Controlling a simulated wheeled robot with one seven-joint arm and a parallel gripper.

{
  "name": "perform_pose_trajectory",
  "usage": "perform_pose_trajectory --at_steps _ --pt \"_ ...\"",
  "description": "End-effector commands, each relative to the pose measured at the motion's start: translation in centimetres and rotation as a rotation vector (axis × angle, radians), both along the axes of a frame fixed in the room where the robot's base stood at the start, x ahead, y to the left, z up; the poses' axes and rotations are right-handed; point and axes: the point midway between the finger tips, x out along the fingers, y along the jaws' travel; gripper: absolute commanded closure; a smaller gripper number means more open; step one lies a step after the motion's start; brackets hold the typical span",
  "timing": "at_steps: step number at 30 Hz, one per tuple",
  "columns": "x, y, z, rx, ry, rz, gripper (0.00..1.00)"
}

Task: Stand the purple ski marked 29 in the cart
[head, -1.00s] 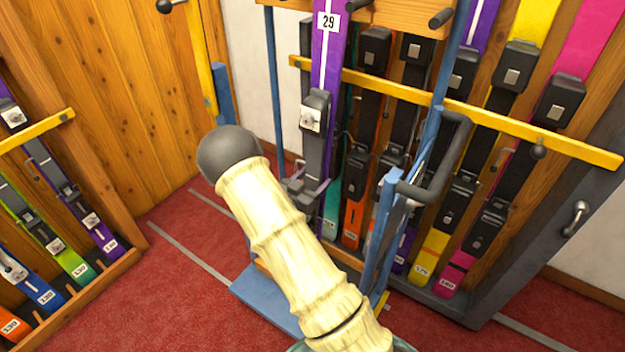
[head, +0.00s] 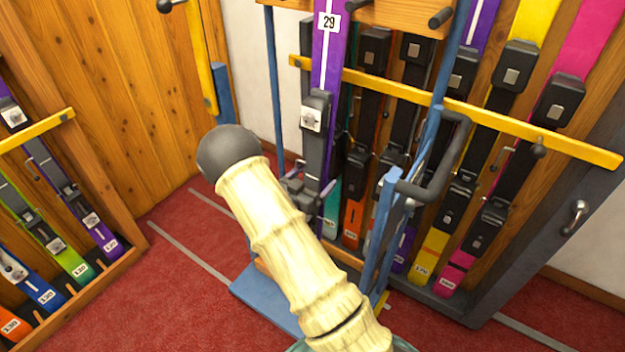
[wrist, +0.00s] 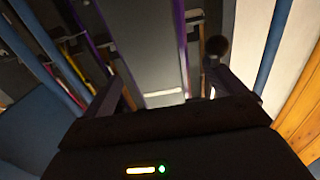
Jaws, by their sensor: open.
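The purple ski marked 29 (head: 326,62) stands nearly upright at the blue cart (head: 262,300), in front of its wooden upper board (head: 400,14) and beside a dark peg. Its lower end is hidden behind my arm, so I cannot tell how it sits on the cart's base. My gripper (head: 308,192) is at the ski's lower part, below the grey binding, partly hidden by my forearm. In the wrist view my gripper (wrist: 163,82) is open, with one finger on each side of a grey, purple-edged ski face (wrist: 148,45).
A wall rack with a yellow bar (head: 580,146) holds several skis behind the cart. Another ski rack (head: 125,262) stands at the left. The cart's dark handle (head: 455,160) juts out right of my arm. Red floor (head: 185,295) is clear at left.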

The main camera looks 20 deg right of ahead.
Motion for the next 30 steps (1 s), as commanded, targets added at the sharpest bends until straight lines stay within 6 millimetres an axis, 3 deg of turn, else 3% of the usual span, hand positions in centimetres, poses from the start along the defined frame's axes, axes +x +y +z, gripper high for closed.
perform_pose_trajectory --at_steps 30 --pt "-1.9 2.9 0.1 0.001 -0.001 0.0 0.05"
